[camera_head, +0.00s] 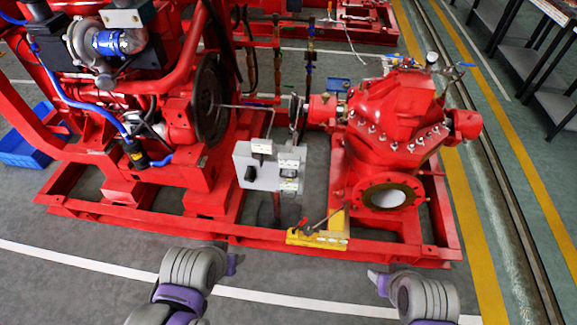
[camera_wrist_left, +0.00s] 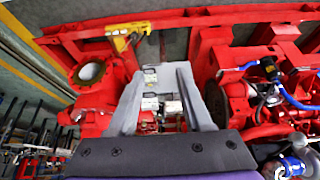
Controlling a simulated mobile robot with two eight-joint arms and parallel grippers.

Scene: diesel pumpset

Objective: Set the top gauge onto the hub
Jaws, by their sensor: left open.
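My left gripper (camera_wrist_left: 167,68) is in the left wrist view, its two grey fingers spread with nothing between them. Past the fingers is the grey panel box (camera_wrist_left: 160,84), well beyond them; it stands on the red frame in the head view (camera_head: 268,168). The dial-like gauge pieces on it (camera_head: 262,146) are too small to tell apart, so I cannot say which is the top gauge. The red pump-side hub (camera_head: 321,109) sits left of the pump, facing the flywheel (camera_head: 211,102). A thin rod spans part of that gap.
The red pump (camera_head: 385,110) is at right, the engine (camera_head: 120,100) at left. A yellow bracket with tools (camera_head: 318,235) lies on the front beam (camera_head: 240,232). A blue crate (camera_head: 27,148) is at far left, dark shelves (camera_head: 525,62) at right. The front floor is clear.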

